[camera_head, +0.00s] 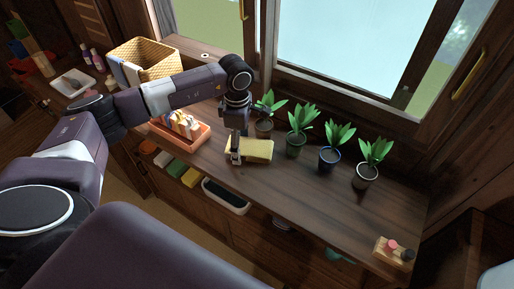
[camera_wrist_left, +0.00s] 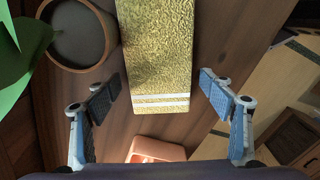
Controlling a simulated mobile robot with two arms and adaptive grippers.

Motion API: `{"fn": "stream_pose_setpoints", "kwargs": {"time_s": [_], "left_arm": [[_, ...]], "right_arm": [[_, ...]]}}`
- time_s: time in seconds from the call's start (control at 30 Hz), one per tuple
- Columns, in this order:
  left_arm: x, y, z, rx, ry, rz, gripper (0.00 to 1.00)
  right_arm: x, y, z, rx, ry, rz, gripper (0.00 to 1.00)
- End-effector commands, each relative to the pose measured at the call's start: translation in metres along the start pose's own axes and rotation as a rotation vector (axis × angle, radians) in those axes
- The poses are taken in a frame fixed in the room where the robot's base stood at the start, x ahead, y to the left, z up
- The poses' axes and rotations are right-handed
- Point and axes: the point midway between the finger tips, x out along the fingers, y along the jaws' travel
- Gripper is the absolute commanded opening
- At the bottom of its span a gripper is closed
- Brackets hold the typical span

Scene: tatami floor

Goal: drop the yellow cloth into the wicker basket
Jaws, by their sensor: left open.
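The yellow cloth (camera_head: 259,150) lies folded on the wooden counter, in front of the potted plants. In the left wrist view the cloth (camera_wrist_left: 158,50) is a long strip with white stripes near one end. My left gripper (camera_head: 236,150) is over the cloth's left end. In the wrist view its two fingers (camera_wrist_left: 160,95) are spread apart, one on each side of the cloth, with nothing held. The wicker basket (camera_head: 153,61) stands at the back left of the counter, with blue and white cloths hanging over its rim. My right gripper is not in view.
An orange tray (camera_head: 193,139) with upright items sits left of the cloth. Several potted plants (camera_head: 297,130) line the window side; one pot (camera_wrist_left: 80,38) is close beside the cloth. A white tray (camera_head: 72,82) and purple bottles (camera_head: 96,61) are near the basket. The counter's right part is mostly clear.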

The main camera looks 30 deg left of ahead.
Motion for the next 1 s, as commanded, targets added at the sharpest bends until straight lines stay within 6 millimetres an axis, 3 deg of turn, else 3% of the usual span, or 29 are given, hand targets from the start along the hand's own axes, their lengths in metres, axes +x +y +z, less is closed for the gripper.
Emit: {"fn": "stream_pose_setpoints", "kwargs": {"time_s": [1.0], "left_arm": [[0.0051,0.0001,-0.0003,0.001,0.000,0.000,0.75]], "right_arm": [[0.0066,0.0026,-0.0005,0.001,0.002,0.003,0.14]]}}
